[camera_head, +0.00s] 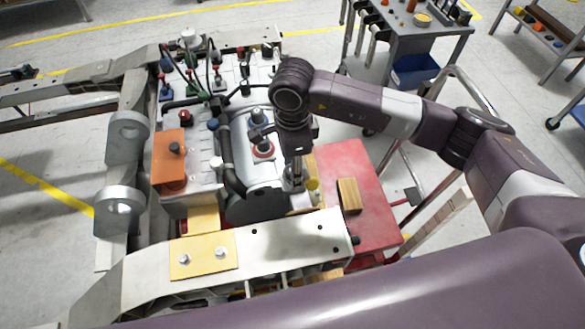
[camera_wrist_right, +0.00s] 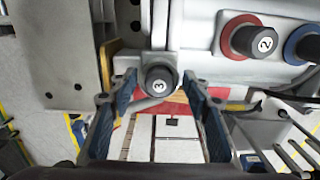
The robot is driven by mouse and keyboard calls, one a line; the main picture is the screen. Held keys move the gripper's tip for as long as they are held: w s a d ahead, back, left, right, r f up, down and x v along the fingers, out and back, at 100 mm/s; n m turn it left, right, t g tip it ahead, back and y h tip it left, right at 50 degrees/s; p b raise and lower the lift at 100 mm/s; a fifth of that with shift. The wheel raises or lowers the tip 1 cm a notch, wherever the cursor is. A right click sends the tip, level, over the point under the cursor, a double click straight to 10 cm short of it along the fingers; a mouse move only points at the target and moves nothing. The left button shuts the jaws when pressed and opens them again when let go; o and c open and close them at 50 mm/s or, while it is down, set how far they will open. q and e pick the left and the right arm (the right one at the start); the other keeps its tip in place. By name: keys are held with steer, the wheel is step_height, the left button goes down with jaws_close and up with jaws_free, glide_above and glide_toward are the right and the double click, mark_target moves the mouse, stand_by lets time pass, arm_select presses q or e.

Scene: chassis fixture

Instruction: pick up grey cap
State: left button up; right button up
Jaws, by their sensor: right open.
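The grey cap (camera_wrist_right: 158,78), a dark round knob marked 3 with a grey collar, shows in the right wrist view on the light grey housing. My right gripper (camera_wrist_right: 159,88) is open, with one blue-grey finger on each side of this cap. I cannot tell whether the fingers touch it. In the head view my right gripper (camera_head: 296,184) points down at the near right side of the engine block; there the cap is hidden or too small to make out. My left gripper is not in view.
A cap marked 2 with a red ring (camera_wrist_right: 250,40) and a blue-ringed cap (camera_wrist_right: 306,44) sit to the right. The orange box (camera_head: 170,160) is on the engine. The pale chassis rail (camera_head: 290,240) runs in front. A red platform (camera_head: 350,215) lies to the right.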

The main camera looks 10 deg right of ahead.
steer(key=c, duration=0.8)
steer(key=shift+r, duration=0.1)
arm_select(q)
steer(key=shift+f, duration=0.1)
arm_select(e)
steer(key=shift+r, duration=0.1)
steer(key=shift+r, duration=0.2)
arm_select(q)
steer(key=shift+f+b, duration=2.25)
steer(key=shift+b, duration=0.1)
arm_select(e)
step_height(320, 180, up, 19)
steer(key=shift+r, duration=0.15)
